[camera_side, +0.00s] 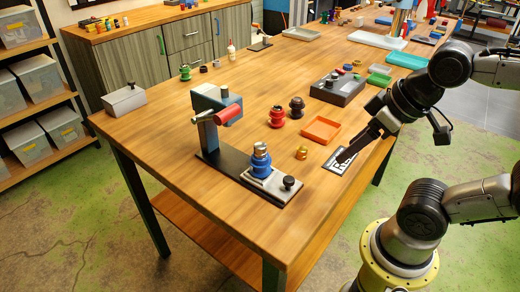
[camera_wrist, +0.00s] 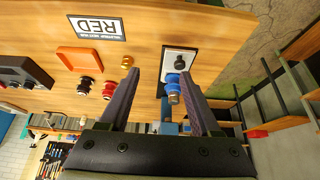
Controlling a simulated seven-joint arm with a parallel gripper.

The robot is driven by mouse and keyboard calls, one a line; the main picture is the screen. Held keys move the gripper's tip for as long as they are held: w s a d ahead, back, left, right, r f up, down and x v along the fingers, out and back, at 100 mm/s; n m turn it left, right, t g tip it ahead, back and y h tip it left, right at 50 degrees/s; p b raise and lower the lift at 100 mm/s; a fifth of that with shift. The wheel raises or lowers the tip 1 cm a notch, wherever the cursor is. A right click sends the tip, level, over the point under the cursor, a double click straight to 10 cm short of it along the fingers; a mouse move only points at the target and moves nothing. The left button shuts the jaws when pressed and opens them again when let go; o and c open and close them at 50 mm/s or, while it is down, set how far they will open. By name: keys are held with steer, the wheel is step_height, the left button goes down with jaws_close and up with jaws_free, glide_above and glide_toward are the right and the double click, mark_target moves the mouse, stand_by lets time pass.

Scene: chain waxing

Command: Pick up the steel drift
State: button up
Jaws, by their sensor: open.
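A short steel cylinder, which looks like the steel drift (camera_side: 259,147), stands upright on top of a blue stepped piece (camera_side: 260,164). The blue piece sits on the light plate at the front of a bench press (camera_side: 215,125). In the wrist view the steel cylinder (camera_wrist: 173,98) and the blue piece (camera_wrist: 173,80) appear between my fingers, farther away. My gripper (camera_side: 346,155) is open and empty, over the printed card near the table's right edge, well right of the press. Its two fingers frame the wrist view (camera_wrist: 160,74).
A brass piece (camera_side: 301,153) lies between press and gripper. An orange tray (camera_side: 320,130), a red piece (camera_side: 277,117) and a dark piece (camera_side: 297,107) stand behind it. A black knob (camera_side: 288,182) rises beside the blue piece.

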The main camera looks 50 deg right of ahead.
stand_by(0.3)
steer(key=shift+o, duration=0.7)
